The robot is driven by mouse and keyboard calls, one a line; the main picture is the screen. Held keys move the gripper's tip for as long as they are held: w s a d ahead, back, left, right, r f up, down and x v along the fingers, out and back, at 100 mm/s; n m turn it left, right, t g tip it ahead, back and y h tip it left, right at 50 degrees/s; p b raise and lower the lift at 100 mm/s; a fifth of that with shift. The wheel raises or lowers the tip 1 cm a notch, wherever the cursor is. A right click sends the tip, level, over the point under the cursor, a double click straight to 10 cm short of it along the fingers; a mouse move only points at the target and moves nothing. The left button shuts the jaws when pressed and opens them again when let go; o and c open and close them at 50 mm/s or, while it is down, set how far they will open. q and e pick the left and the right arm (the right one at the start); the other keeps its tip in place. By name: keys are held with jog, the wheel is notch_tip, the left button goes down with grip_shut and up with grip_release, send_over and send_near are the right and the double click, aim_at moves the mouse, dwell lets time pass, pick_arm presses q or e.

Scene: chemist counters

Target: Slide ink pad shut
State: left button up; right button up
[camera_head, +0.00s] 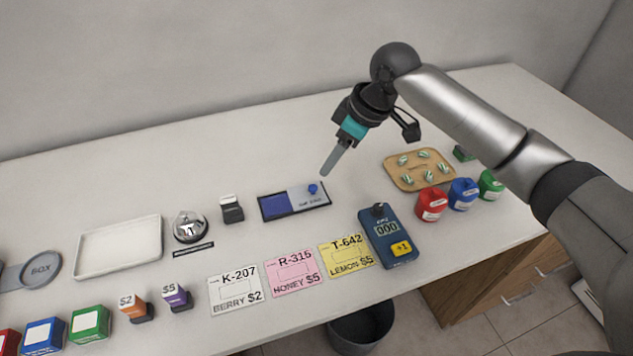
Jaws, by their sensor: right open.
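The ink pad (275,206) lies flat on the white counter near the middle. Its left part shows a blue pad in a dark frame. A light grey-blue sliding lid with lettering covers its right part and carries a small blue knob (313,189). My right gripper (368,154) hangs above and behind the ink pad, to the upper right of the knob. Its fingers are spread apart, with nothing between them, and it appears clear of the pad. My left gripper is out of view.
A dark stamp (232,209) and a bell (190,226) stand left of the pad. A blue counter device (388,238) stands to its right front, with cards (293,273) in front. A wooden tray (392,172) lies further right. The counter behind the pad is clear.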

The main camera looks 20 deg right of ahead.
aim_at(313, 187)
jog(key=b+x, duration=0.2)
jog(key=x, duration=0.7)
jog(key=shift+w+a+f, duration=0.1)
jog(key=shift+w+f, duration=0.1)
jog(key=shift+f, duration=0.1)
jog(key=shift+c, duration=0.2)
grip_shut()
dwell(0.7)
